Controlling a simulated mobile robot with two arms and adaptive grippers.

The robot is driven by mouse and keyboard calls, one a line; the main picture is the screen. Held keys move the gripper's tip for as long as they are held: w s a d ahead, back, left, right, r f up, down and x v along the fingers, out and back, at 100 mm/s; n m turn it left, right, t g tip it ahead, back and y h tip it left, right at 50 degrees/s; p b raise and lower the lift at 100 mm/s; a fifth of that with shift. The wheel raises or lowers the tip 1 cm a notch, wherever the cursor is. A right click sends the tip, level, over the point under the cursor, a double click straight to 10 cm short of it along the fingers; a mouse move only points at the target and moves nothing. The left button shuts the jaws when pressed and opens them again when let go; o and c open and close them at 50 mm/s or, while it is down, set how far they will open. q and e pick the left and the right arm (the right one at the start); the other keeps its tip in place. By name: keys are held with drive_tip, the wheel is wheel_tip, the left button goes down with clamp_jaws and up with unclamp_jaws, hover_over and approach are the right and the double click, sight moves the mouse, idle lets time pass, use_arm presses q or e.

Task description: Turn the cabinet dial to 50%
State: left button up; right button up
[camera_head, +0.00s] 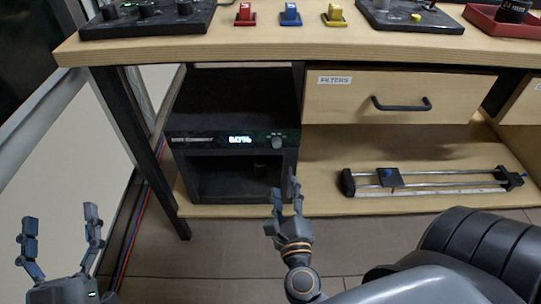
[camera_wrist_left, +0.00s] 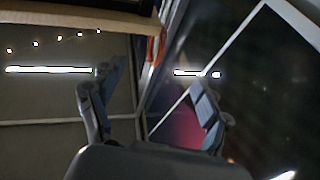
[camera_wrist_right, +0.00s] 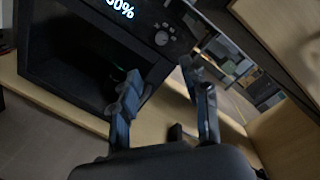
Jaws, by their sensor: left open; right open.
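The black cabinet (camera_head: 180,155) stands under the workbench, with an open, dark compartment below its front panel. A lit display (camera_head: 240,139) on the panel shows a percentage ending in 0%; its first digit is hard to read. The small round dial (camera_head: 277,142) is right of the display. It also shows in the right wrist view (camera_wrist_right: 162,38), beyond the fingertips. My right gripper (camera_head: 285,198) is open and empty, below and apart from the dial, in front of the cabinet's lower right side. My left gripper (camera_head: 61,228) is open and empty at the far left, away from the cabinet.
The workbench (camera_head: 350,48) overhangs the cabinet, and its black leg (camera_head: 140,150) stands to the left. A drawer labelled FILTERS (camera_head: 340,100) is at the right. A rail device (camera_head: 430,181) lies on the lower shelf (camera_head: 480,155).

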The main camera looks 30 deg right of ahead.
sight(277, 146)
drive_tip(key=p+x, duration=0.1)
drive_tip(key=x, duration=1.1)
drive_tip(key=shift+w+d+r, duration=0.15)
drive_tip(key=shift+w+d, duration=0.05)
use_arm(q)
drive_tip(key=shift+w+a+f+g+y, duration=0.15)
drive_tip(key=shift+f+g+y, duration=0.15)
drive_tip(key=shift+f+g, duration=0.8)
drive_tip(key=shift+w+a+f+g+y, duration=0.25)
drive_tip(key=shift+f+g, duration=0.35)
drive_tip(key=shift+f, duration=0.95)
use_arm(e)
drive_tip(key=shift+w+d, duration=0.3)
drive_tip(key=shift+w, duration=0.25)
use_arm(q)
drive_tip(key=shift+s+d, duration=0.1)
drive_tip(key=shift+s, duration=0.05)
drive_tip(key=shift+p, duration=0.3)
use_arm(e)
clamp_jaws()
